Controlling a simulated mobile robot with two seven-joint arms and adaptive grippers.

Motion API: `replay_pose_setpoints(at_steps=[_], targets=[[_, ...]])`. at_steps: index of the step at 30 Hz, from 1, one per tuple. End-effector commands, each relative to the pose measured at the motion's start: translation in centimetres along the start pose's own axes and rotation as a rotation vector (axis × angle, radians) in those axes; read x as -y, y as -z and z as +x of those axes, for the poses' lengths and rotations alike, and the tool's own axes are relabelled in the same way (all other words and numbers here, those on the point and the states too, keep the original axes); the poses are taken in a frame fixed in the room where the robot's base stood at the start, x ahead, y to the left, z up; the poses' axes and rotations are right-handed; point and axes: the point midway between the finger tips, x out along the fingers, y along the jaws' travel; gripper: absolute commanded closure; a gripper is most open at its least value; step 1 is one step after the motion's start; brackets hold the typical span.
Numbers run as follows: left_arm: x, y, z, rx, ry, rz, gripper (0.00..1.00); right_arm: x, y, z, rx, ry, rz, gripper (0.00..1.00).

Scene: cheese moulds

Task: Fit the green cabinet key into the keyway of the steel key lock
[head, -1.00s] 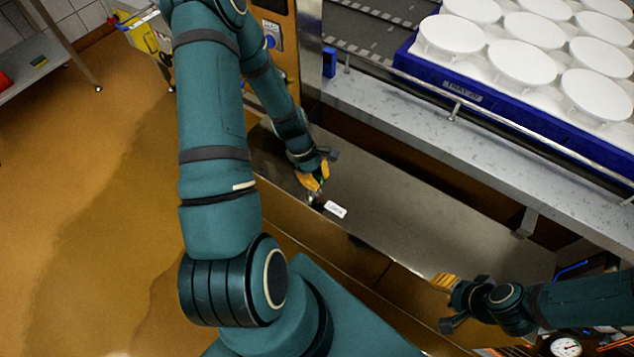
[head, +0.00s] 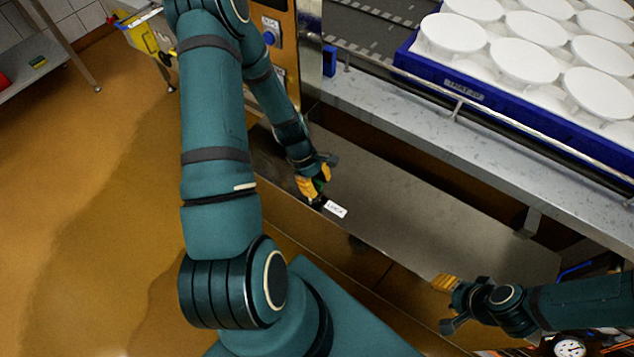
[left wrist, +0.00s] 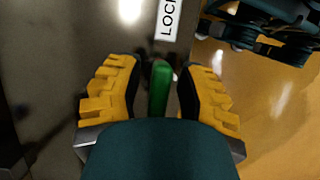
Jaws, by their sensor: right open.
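The green cabinet key (left wrist: 160,88) stands between the yellow fingers of my left gripper (left wrist: 158,85), with a narrow gap on each side. In the head view the left gripper (head: 315,188) is low over the steel bench by the white LOCK label (head: 336,209), and a bit of green shows between its fingers. The label also shows in the left wrist view (left wrist: 168,18). The steel key lock is mostly hidden by the gripper and key, so I cannot tell how far the key sits in the keyway. My right gripper (head: 444,284) is open and empty over the bench's right end.
The steel bench top (head: 420,215) is bare between the two grippers. Behind it runs a conveyor ledge (head: 400,118) with a rail and a blue tray (head: 470,96) of white moulds. A machine cabinet (head: 275,60) stands behind my left arm.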

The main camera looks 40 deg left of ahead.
Motion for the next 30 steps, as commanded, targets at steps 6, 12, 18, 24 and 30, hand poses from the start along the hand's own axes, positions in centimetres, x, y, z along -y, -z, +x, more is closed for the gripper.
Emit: replay_pose_setpoints(at_steps=[6,12,18,24,30], targets=[[0.0,0.0,0.0,0.0,0.0,0.0,0.64,0.0,0.0,0.0,0.0,0.0,0.0,0.53],[0.0,-0.3,-0.9,0.0,-0.001,-0.001,0.64,0.3,0.0,-0.7,0.002,0.0,0.0,0.53],[-0.1,-0.5,-4.3,-0.004,-0.005,-0.001,0.64,0.7,-0.1,-1.7,0.008,0.0,0.001,0.53],[-0.1,-0.5,-8.7,-0.004,-0.004,0.001,0.64,1.0,-0.2,-2.7,0.013,0.001,0.002,0.53],[-0.1,-0.5,-11.8,-0.002,-0.003,0.0,0.64,1.2,-0.3,-3.3,0.015,0.001,0.003,0.53]])
